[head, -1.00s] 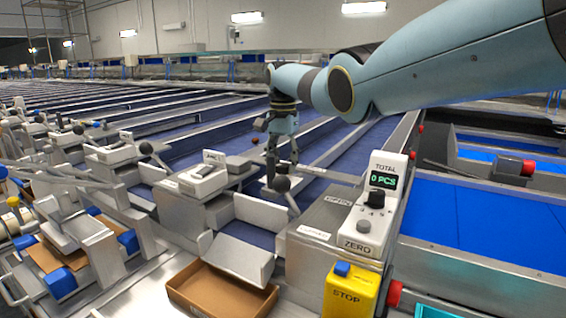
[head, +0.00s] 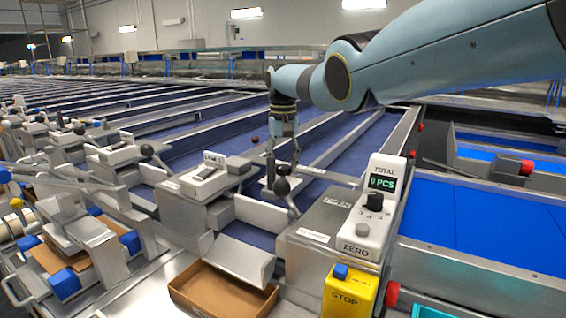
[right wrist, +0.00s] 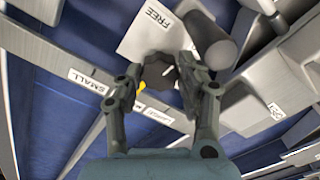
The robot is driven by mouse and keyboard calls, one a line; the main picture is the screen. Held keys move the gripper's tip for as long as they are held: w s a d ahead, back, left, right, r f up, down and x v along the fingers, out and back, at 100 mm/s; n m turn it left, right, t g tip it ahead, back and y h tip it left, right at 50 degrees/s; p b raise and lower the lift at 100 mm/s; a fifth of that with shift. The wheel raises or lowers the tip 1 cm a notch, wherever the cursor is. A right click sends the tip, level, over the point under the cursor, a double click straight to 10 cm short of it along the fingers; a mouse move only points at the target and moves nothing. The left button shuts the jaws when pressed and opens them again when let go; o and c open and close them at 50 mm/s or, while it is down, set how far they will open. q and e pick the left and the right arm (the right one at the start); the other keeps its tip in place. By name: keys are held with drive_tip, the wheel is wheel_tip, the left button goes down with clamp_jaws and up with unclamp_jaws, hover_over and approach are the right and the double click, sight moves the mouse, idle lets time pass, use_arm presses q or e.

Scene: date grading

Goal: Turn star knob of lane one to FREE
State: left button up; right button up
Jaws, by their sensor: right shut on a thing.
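The dark star knob (right wrist: 158,72) sits on a pale plate (right wrist: 138,42) in the right wrist view. The plate carries the word FREE beyond the knob. A small yellow patch shows beside the knob, partly covered by a finger. My right gripper (right wrist: 161,77) is shut on the knob, with one finger on each side. The knob is too small and covered to make out there. My left gripper is not in view.
A grey cylinder (right wrist: 210,40) stands close to the right finger in the wrist view. A rail with a SMALL label (right wrist: 89,82) runs at left. In the head view a counter box (head: 370,215) reads 0 PCS, above a yellow STOP box (head: 347,297) and cardboard tray (head: 190,302).

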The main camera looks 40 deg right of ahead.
sight(283, 166)
drive_tip(key=shift+n, duration=1.2)
drive_tip(key=o, duration=1.2)
drive_tip(key=shift+c, duration=0.2)
drive_tip(key=shift+r, duration=0.1)
wheel_tip(283, 166, up, 12)
